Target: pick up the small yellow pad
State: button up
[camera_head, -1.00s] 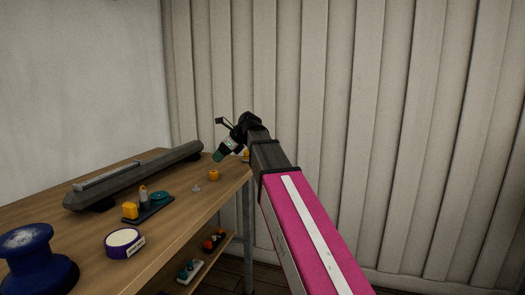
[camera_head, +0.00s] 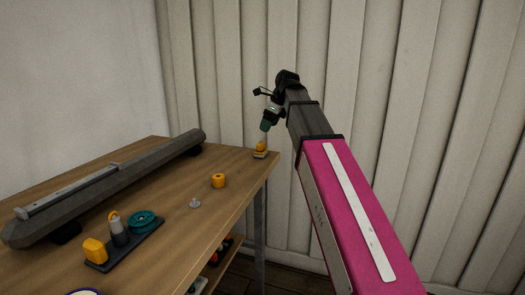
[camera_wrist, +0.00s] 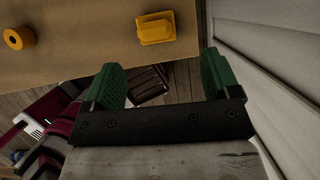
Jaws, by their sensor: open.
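The small yellow pad (camera_head: 260,147) sits near the far right corner of the wooden table, with a pale edge at its base. In the wrist view the yellow pad (camera_wrist: 156,28) lies near the table edge, beyond the fingertips and roughly between their lines. My gripper (camera_head: 266,126) is above the pad in the head view, apart from it. In the wrist view my gripper (camera_wrist: 162,75) has its two green fingers wide apart, with nothing between them.
A yellow ring (camera_head: 218,181) and a small grey metal piece (camera_head: 194,203) lie nearby on the table (camera_head: 172,240). A dark tray (camera_head: 128,248) holds several small items. A long grey spar (camera_head: 115,185) lies at the left. A panelled wall (camera_head: 420,130) stands close on the right.

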aim_at(261, 142)
jog(key=x, duration=0.4)
jog(key=shift+s+x, duration=0.2)
jog(key=shift+x, duration=1.1)
jog(key=shift+s+x, duration=0.15)
jog(key=shift+x, duration=1.15)
jog(key=shift+a, duration=0.15)
jog(key=c, duration=1)
